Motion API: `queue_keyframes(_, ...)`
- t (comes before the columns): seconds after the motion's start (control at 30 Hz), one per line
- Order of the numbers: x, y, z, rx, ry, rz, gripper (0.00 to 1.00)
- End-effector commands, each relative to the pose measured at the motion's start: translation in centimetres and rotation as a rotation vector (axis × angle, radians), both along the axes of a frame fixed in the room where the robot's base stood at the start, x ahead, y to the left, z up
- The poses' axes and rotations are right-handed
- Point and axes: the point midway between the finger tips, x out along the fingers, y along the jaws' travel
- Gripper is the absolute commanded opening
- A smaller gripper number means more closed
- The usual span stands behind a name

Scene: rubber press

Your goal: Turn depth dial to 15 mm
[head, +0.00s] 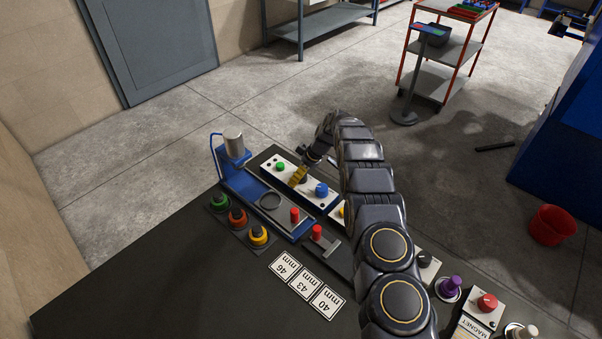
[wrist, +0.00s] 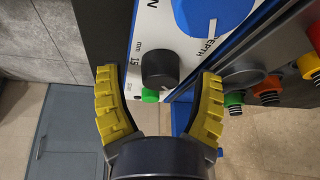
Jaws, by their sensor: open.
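A white control panel (wrist: 150,30) carries a black round knob (wrist: 158,68), with "mm" and "15" printed beside it and lettering ending in "EPTH" between it and a large blue dial (wrist: 205,15). The blue dial has a white pointer mark. In the head view the panel (head: 309,188) sits at the bench's far edge, with the blue dial (head: 321,189) to the right of my gripper (head: 298,175). My gripper is open. In the wrist view its yellow fingers lie on either side of the black knob, with visible gaps. The knob's own pointer is not clear.
A green button (head: 279,167) is left of my gripper on the panel. A blue press stand (head: 226,165) with a metal cylinder stands further left. Coloured knobs (head: 237,218) and mm cards (head: 305,284) lie nearer. The bench's near left is clear.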

Motion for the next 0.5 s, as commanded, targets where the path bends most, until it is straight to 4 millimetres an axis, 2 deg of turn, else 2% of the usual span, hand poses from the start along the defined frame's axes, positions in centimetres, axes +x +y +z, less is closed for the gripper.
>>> queue_keyframes(0.03, 0.01, -0.01, 0.03, 0.000, 0.000, 0.000, 0.67)
queue_keyframes(0.07, 0.02, -0.01, 0.03, 0.000, 0.000, 0.000, 0.62)
queue_keyframes(0.1, 0.02, -0.02, 0.04, 0.000, 0.000, 0.000, 0.46)
queue_keyframes(0.17, 0.01, -0.02, 0.05, -0.001, -0.001, 0.000, 0.20)
queue_keyframes(0.2, 0.02, -0.03, 0.06, -0.001, -0.001, 0.000, 0.03)
queue_keyframes(0.5, 0.05, -0.03, 0.04, -0.001, -0.002, -0.008, 0.02)
